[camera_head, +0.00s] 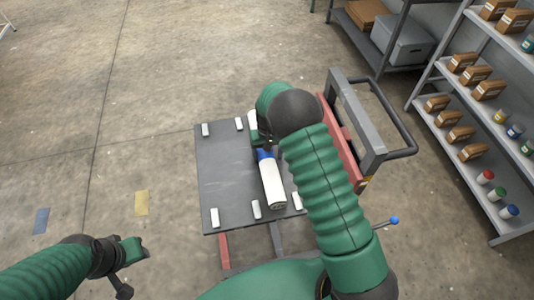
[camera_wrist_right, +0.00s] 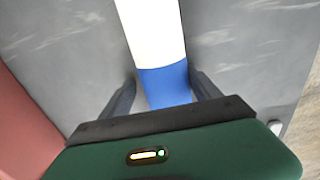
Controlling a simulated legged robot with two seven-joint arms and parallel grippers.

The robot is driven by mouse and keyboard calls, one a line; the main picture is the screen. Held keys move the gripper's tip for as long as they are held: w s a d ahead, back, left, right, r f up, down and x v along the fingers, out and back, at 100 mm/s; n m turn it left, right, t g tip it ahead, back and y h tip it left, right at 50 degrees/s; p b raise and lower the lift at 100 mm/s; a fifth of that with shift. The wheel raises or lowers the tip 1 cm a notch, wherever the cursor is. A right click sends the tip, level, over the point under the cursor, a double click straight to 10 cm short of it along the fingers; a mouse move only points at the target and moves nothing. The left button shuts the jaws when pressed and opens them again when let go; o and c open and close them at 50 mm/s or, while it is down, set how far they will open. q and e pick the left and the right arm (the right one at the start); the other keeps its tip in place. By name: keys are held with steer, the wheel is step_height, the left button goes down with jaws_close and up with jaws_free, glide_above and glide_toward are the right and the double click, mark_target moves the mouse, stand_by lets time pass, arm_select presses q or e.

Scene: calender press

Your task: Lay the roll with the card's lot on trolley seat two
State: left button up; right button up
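A white roll (camera_head: 272,185) with a blue end lies on the dark grey trolley top (camera_head: 225,170), between small white blocks. My right gripper (camera_head: 264,150) is over its blue end. In the right wrist view, the blue end (camera_wrist_right: 165,87) lies between the two fingers of the right gripper (camera_wrist_right: 165,90), with narrow gaps at both sides; the gripper looks open around it. A white piece (camera_head: 252,120) behind the right wrist is mostly hidden. My left gripper (camera_head: 130,250) is over the floor at lower left, away from the trolley. No lot writing or card is legible.
White blocks (camera_head: 215,217) stand along the trolley's near and far edges. The trolley's red and grey handle frame (camera_head: 357,130) rises right of my right arm. Shelves (camera_head: 480,125) with brown boxes and coloured-lid jars stand at right. The floor at left is open.

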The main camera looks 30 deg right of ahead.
steer(key=shift+a, duration=0.5)
steer(key=shift+w+a+r, duration=0.1)
steer(key=shift+a+r, duration=0.1)
steer(key=shift+r, duration=0.05)
steer(key=shift+a+r, duration=0.1)
steer(key=shift+r, duration=0.25)
steer(key=r, duration=0.3)
steer(key=r+b, duration=0.1)
steer(key=r, duration=0.7)
steer(key=shift+s+d+r+b, duration=0.1)
steer(key=shift+s+d+b, duration=0.1)
steer(key=shift+d+b, duration=0.15)
arm_select(q)
steer(key=shift+w+a+f, duration=0.1)
steer(key=shift+a+f, duration=0.45)
steer(key=shift+f, duration=0.3)
arm_select(e)
steer(key=s+a+n+t, duration=0.1)
steer(key=s+a, duration=0.2)
steer(key=s, duration=0.7)
steer(key=s+a+n+t, duration=0.1)
steer(key=s+a, duration=0.3)
steer(key=s, duration=0.6)
steer(key=shift+s+a+r+n+t, duration=0.15)
steer(key=shift+r+n+t, duration=0.15)
steer(key=shift+n, duration=0.2)
steer(key=shift+s, duration=0.1)
